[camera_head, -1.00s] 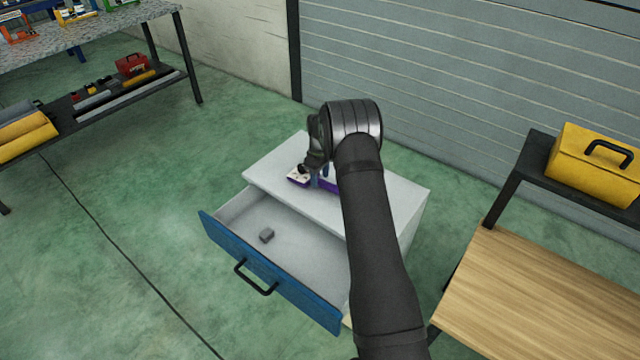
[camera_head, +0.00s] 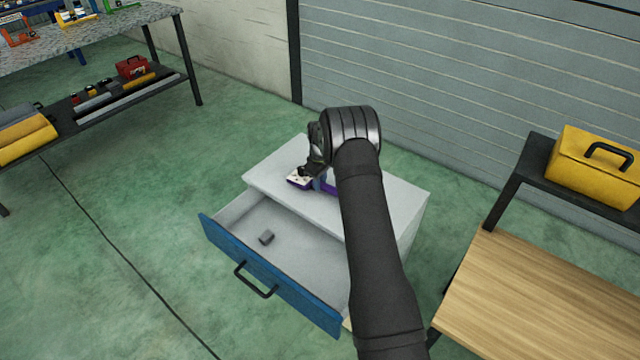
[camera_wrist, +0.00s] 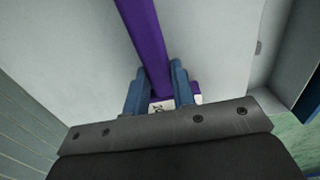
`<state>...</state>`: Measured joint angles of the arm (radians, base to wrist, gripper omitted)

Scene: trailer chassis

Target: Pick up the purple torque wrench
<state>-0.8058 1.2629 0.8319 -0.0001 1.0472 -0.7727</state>
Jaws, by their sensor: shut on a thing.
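The purple torque wrench (camera_head: 329,188) is at the top of the white drawer cabinet (camera_head: 385,193), partly hidden by my arm in the head view. In the wrist view the wrench (camera_wrist: 146,40) runs from the top edge down between the two blue fingers. My gripper (camera_wrist: 157,82) is shut on it, with a finger on each side of the shaft. A white-and-purple end of the wrench shows just behind the fingers. In the head view my gripper (camera_head: 318,179) is low over the cabinet top. I cannot tell whether the wrench touches the surface.
A wooden bench (camera_head: 540,300) and a yellow toolbox (camera_head: 595,165) are at right. A workbench (camera_head: 100,35) with a lower shelf is at upper left.

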